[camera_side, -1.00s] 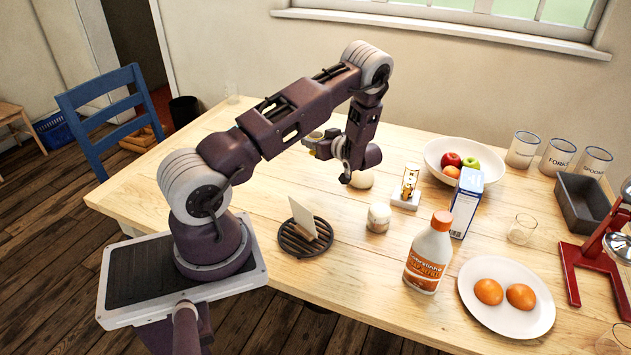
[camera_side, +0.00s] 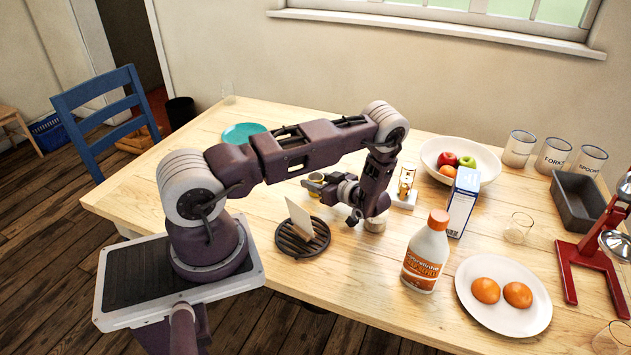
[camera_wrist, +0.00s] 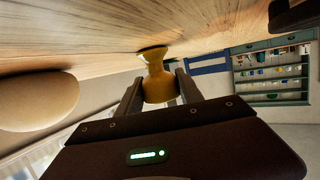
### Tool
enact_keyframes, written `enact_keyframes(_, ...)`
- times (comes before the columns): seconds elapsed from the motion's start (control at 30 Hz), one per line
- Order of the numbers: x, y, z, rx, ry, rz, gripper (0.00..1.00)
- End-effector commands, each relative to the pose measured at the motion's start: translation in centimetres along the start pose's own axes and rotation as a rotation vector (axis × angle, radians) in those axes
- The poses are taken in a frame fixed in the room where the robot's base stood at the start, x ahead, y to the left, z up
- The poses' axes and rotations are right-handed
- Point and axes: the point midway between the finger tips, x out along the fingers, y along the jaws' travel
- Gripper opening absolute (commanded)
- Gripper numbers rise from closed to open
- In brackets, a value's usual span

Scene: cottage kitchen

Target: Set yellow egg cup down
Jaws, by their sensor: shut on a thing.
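The yellow egg cup (camera_wrist: 158,82) is between the two fingers of my gripper (camera_wrist: 160,98) in the wrist view, which shows the table upside down at the top. Its flared end points at the wooden tabletop (camera_wrist: 90,28). In the side view the egg cup (camera_side: 315,178) is small and partly covered by my gripper (camera_side: 324,187), which is shut on it low over the table, behind the black round trivet. I cannot tell whether the cup touches the wood.
A black trivet (camera_side: 290,246) holding a white card (camera_side: 301,219) is in front. An hourglass (camera_side: 407,180), carton (camera_side: 461,203) and orange-labelled bottle (camera_side: 427,252) stand to the right. A teal plate (camera_side: 243,133) lies behind my arm.

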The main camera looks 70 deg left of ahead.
Motion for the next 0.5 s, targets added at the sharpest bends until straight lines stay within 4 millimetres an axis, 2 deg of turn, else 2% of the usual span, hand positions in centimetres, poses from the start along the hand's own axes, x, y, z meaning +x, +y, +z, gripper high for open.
enact_keyframes(0.07,0.07,0.01,0.21,0.0,0.0,0.0,0.02)
enact_keyframes(0.1,0.08,0.02,0.25,0.0,0.0,0.0,0.47)
enact_keyframes(0.2,0.07,0.01,0.23,0.0,0.0,0.0,0.65)
enact_keyframes(0.5,0.03,0.01,0.06,0.0,0.0,0.0,0.65)
